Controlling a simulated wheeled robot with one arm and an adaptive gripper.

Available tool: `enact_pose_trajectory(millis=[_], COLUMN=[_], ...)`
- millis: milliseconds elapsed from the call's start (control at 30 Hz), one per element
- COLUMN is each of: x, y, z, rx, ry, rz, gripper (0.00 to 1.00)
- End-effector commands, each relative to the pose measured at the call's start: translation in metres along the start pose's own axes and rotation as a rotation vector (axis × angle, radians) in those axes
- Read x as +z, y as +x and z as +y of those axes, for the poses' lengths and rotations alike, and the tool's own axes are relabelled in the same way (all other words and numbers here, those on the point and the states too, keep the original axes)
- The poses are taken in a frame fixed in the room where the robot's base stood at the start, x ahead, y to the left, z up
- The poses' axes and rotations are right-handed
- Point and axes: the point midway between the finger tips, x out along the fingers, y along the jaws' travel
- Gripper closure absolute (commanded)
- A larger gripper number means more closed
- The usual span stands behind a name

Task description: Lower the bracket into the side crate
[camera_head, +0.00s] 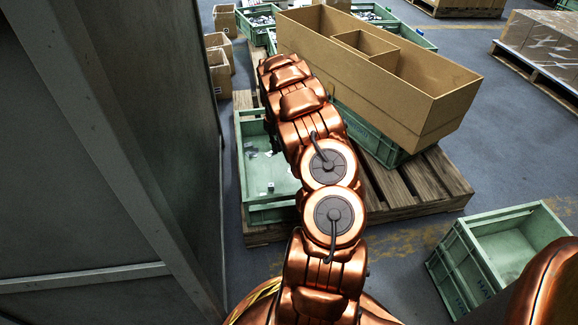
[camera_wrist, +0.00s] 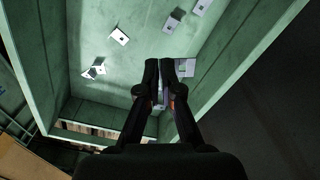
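My gripper (camera_wrist: 159,66) shows in the wrist view with its two dark fingers nearly together at the tips. A pale grey-purple bracket (camera_wrist: 162,94) shows in the narrow gap between the fingers, mostly hidden by them. The gripper points down into a green crate (camera_wrist: 230,68) with several small metal pieces scattered on its floor. One grey piece (camera_wrist: 187,68) shows just right of the fingertips; I cannot tell whether it touches them. In the head view, a green crate (camera_head: 270,214) stands on the pallet left of my arm. The arm hides the gripper there.
A large open cardboard box (camera_head: 375,100) sits on another green crate on the wooden pallet (camera_head: 425,185). An empty-looking green crate (camera_head: 470,265) stands on the floor at right. A tall grey panel (camera_head: 120,130) fills the left side. More crates and boxes stand behind.

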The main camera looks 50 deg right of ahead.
Motion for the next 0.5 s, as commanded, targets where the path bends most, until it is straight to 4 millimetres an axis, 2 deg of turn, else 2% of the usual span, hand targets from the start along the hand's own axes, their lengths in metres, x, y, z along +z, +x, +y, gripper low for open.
enact_pose_trajectory(millis=[500], x=[-0.001], y=[0.012], z=[0.000], rx=[0.000], ry=[0.000], rz=[0.001], gripper=[1.00])
